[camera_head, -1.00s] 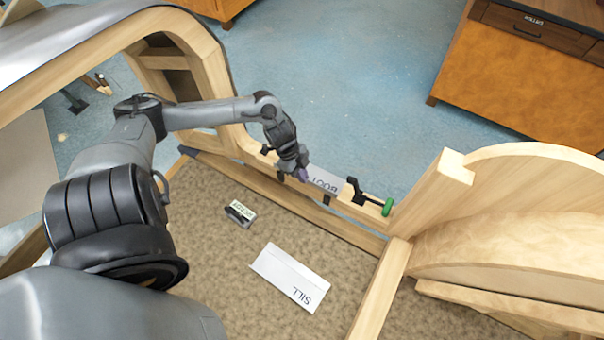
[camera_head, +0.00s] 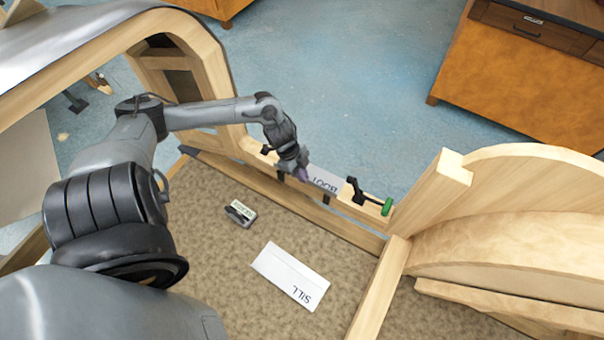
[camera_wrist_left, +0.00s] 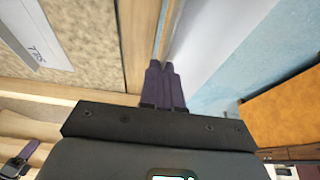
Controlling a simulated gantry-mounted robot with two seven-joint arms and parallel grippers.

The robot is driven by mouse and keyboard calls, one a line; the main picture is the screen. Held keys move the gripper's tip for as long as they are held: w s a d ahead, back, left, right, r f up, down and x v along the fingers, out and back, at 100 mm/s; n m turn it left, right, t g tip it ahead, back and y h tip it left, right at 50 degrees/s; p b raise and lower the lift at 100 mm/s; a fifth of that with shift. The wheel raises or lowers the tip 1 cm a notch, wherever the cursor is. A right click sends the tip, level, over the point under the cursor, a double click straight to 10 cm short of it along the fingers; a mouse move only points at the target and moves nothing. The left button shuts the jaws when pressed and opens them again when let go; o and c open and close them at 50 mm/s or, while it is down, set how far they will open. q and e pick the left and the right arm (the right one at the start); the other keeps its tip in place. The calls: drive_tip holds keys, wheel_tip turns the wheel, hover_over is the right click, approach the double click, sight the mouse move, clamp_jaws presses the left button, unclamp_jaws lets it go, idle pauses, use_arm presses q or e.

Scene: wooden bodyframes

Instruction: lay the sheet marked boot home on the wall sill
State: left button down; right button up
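The white sheet marked BOOT (camera_head: 325,181) is at the wall sill (camera_head: 342,207), a long wooden rail, just left of a black clamp. My left gripper (camera_head: 303,175) is at the sheet's left end. In the left wrist view its purple fingers (camera_wrist_left: 163,67) are together, with the white sheet (camera_wrist_left: 205,45) running out from their tips; they appear to pinch its edge. Whether the sheet fully rests on the sill cannot be told. My right gripper is not in view.
A black clamp with a green handle (camera_head: 387,207) sits on the sill to the right. A white card marked SILL (camera_head: 290,275) and a small labelled item (camera_head: 241,212) lie on the carpet. A curved wooden frame (camera_head: 500,200) stands at right. Blue floor lies beyond the sill.

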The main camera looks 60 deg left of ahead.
use_arm(q)
drive_tip(key=c, duration=0.7)
unclamp_jaws()
drive_tip(key=shift+r, duration=0.1)
drive_tip(key=shift+r+p, duration=0.3)
drive_tip(key=shift+p, duration=0.15)
wheel_tip(320, 180, up, 4)
drive_tip(key=p, duration=0.4)
drive_tip(key=shift+r+p, duration=1.15)
drive_tip(key=shift+p, duration=0.5)
